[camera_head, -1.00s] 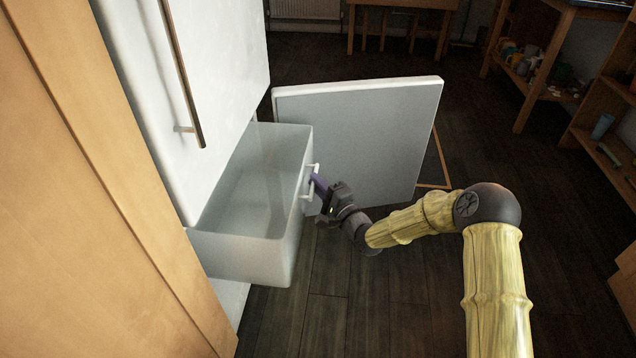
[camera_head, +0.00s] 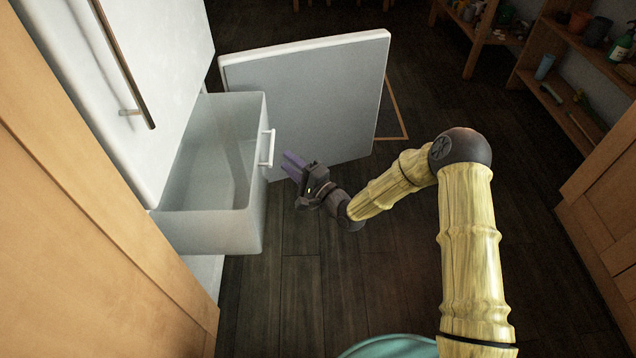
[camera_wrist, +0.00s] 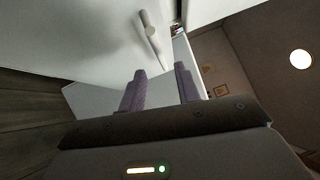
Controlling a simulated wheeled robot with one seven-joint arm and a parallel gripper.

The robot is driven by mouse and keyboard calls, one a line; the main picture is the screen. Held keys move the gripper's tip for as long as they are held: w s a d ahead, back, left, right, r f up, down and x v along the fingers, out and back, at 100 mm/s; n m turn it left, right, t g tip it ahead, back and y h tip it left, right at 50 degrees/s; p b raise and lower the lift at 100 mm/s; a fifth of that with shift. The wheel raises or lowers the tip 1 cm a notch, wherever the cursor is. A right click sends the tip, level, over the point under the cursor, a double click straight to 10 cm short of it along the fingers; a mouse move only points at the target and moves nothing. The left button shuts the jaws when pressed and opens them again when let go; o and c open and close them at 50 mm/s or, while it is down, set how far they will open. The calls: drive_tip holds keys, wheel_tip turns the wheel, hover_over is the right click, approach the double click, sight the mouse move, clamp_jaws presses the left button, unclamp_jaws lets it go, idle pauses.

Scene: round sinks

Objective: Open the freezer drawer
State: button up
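The freezer drawer (camera_head: 210,232) is a pale translucent bin pulled well out of the white fridge-freezer. It is empty, with a white bar handle (camera_head: 267,148) on its front. The freezer door (camera_head: 310,100) stands swung wide open behind it. My gripper (camera_head: 288,162) is just right of the handle, apart from it, with its purple fingers pointing toward the drawer front. In the wrist view the two fingers (camera_wrist: 160,88) are spread with nothing between them, and the white handle (camera_wrist: 152,38) shows beyond their tips.
The upper fridge door (camera_head: 130,90) is shut, with a long bar handle. A wooden cabinet (camera_head: 90,220) fills the left foreground. Wooden shelves (camera_head: 560,90) with pots and bottles stand at the right. Dark floor (camera_head: 340,290) is clear in the middle.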

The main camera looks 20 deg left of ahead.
drive_tip(key=p+v, duration=0.2)
drive_tip(key=v, duration=0.9)
drive_tip(key=shift+p, duration=0.3)
drive_tip(key=shift+w+d, duration=0.1)
drive_tip(key=shift+w, duration=0.15)
